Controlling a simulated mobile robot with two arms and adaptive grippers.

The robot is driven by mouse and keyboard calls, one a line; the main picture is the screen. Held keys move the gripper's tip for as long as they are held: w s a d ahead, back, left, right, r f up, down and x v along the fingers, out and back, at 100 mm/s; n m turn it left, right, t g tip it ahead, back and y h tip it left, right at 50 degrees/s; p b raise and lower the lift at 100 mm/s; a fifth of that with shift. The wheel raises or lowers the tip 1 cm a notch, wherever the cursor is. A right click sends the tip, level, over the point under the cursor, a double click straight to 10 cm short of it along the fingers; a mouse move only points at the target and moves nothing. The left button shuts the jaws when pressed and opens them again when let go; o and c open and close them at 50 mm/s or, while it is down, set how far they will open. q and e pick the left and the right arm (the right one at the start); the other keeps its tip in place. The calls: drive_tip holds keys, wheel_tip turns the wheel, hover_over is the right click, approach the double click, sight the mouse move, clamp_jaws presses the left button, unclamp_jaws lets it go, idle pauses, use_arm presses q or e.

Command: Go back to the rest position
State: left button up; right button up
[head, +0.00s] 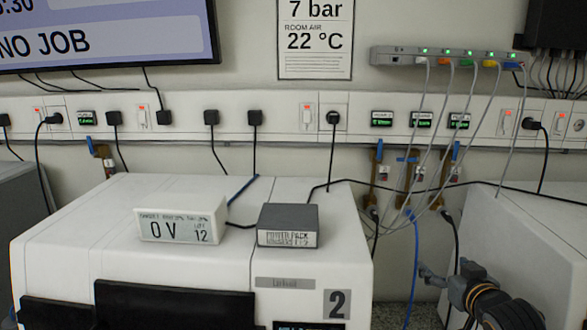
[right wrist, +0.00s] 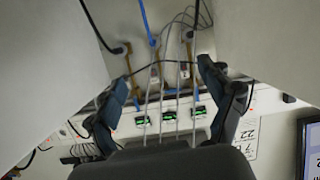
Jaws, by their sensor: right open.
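My right gripper (head: 444,275) shows at the lower right of the head view, in the gap between the two white machines. In the right wrist view its two fingers stand wide apart, with nothing between the fingertips (right wrist: 163,76). Grey cables and the wall panel show behind them. My left gripper is not in the head view.
A white machine (head: 100,240) marked 2 bears a 0 V display box (head: 181,220) and a dark power pack (head: 288,226). Another white machine (head: 540,225) stands at right. Cables hang from a network switch (head: 450,58); a blue cable (head: 415,255) drops into the gap.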

drive_tip(key=s+a+f+n+g, duration=0.1)
drive_tip(key=s+a+f+g, duration=0.2)
drive_tip(key=s+f, duration=0.5)
drive_tip(key=s+a+f+g, duration=0.2)
drive_tip(key=s+a+f, duration=0.3)
drive_tip(key=f, duration=0.4)
drive_tip(key=s+a+f+g, duration=0.2)
drive_tip(key=s+f+g, duration=0.15)
drive_tip(key=s, duration=0.75)
drive_tip(key=s+a+f+g, duration=0.25)
drive_tip(key=s+f, duration=0.25)
drive_tip(key=s, duration=0.7)
wheel_tip(320, 180, down, 32)
drive_tip(key=g+b, duration=0.2)
drive_tip(key=b, duration=0.6)
use_arm(q)
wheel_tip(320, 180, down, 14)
drive_tip(key=b, duration=0.6)
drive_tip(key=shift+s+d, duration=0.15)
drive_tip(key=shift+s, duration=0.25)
use_arm(e)
drive_tip(key=s+d+f, duration=0.1)
drive_tip(key=s+f, duration=0.8)
drive_tip(key=f, duration=0.3)
drive_tip(key=s+d+f, duration=0.2)
drive_tip(key=s+f, duration=0.7)
drive_tip(key=f, duration=0.3)
drive_tip(key=shift+d+f+n+g+y, duration=0.2)
drive_tip(key=shift+f+n+g+y, duration=0.1)
drive_tip(key=shift+n+g, duration=0.1)
